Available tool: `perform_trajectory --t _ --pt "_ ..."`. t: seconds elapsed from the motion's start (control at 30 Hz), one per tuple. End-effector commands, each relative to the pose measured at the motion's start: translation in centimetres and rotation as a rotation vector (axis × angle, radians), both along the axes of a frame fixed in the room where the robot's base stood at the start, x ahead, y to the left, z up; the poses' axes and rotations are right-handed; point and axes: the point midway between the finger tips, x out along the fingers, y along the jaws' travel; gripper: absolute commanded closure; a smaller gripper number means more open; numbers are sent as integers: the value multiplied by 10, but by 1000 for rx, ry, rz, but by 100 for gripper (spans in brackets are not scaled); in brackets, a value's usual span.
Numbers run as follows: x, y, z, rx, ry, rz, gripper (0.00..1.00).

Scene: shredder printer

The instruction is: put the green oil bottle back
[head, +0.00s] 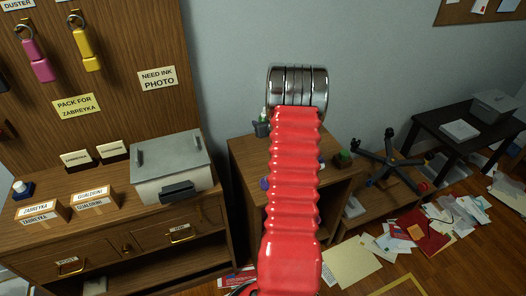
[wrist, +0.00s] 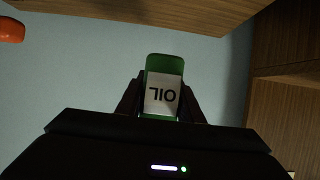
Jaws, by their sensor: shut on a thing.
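The green oil bottle (wrist: 164,66) shows in the wrist view with a white label reading OIL, upside down in the picture. My gripper (wrist: 163,98) is shut on it, with one dark finger on each side. Pale wall lies behind the bottle, and I see no surface touching it. In the head view my red arm and its metal joint cover the middle of the picture. My gripper and the held bottle cannot be seen there.
A grey lidded machine (head: 172,160) stands on the left desk. Papers (head: 455,215) litter the right floor. An orange thing (wrist: 11,30) shows in the wrist view.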

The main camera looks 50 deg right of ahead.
Motion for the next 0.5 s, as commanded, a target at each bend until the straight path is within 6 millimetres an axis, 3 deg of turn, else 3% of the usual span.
perform_trajectory --t 0.5 --pt "-3 -2 -60 0 0 -6 98"
